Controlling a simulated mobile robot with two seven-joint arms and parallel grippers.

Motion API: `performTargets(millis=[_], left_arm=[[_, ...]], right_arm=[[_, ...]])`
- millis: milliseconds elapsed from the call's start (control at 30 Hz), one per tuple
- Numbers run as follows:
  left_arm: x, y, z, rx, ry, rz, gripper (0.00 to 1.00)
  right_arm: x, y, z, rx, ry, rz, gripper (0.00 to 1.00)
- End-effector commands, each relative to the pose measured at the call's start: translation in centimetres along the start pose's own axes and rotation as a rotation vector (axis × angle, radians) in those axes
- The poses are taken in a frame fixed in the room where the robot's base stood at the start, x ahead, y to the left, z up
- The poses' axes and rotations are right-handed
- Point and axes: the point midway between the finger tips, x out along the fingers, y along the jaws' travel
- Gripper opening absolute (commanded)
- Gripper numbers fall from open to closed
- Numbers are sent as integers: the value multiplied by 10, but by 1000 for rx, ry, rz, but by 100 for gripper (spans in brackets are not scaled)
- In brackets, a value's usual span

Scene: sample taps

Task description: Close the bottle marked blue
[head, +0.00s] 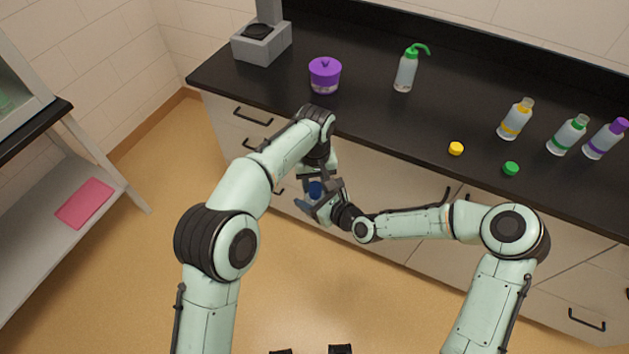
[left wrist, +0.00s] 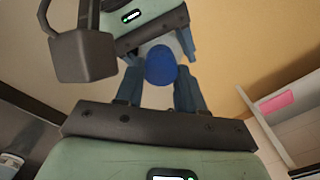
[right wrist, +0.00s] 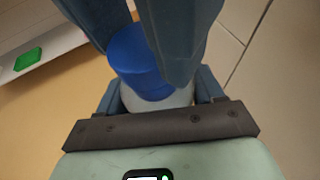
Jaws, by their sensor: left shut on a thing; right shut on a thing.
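The blue cap (head: 315,188) is in mid-air in front of the counter, between my two grippers. My left gripper (left wrist: 160,72) is shut on the cap, its fingers on either side of it. My right gripper (right wrist: 158,95) is shut on a pale bottle (right wrist: 158,102), and the blue cap (right wrist: 138,60) sits right over the bottle's top. The fingers of both grippers hide most of the bottle. I cannot tell whether the cap is seated or has a small gap under it.
On the dark counter (head: 375,110) are a yellow cap (head: 456,148), a green cap (head: 511,169), yellow (head: 515,120), green (head: 568,135) and purple (head: 605,140) marked bottles, a green-topped wash bottle (head: 406,72), a purple-lidded pot (head: 325,76) and a grey device (head: 262,44).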

Motion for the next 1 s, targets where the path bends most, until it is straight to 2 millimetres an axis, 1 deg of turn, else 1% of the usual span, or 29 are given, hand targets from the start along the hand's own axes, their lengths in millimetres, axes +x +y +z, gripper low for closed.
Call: performTargets(millis=[33,133,367,400,467,500,767,867,1000], left_arm=[[0,0,0,48,0,1,11],[0,0,0,104,0,1,11],[-1,1,0,109,0,0,11],[-1,1,0,108,0,1,41],[-1,1,0,108,0,0,61],[-1,1,0,107,0,0,64],[-2,1,0,106,1,0,64],[-10,1,0,106,3,2,64],[-30,1,0,105,4,2,64]], right_arm=[[0,0,0,0,-1,0,0],[0,0,0,0,0,0,0],[0,0,0,0,0,0,0],[0,0,0,0,0,0,0],[0,0,0,0,0,0,0],[0,0,0,0,0,0,0],[0,0,0,0,-1,0,0],[0,0,0,0,-1,0,0],[0,0,1,0,-1,0,0]])
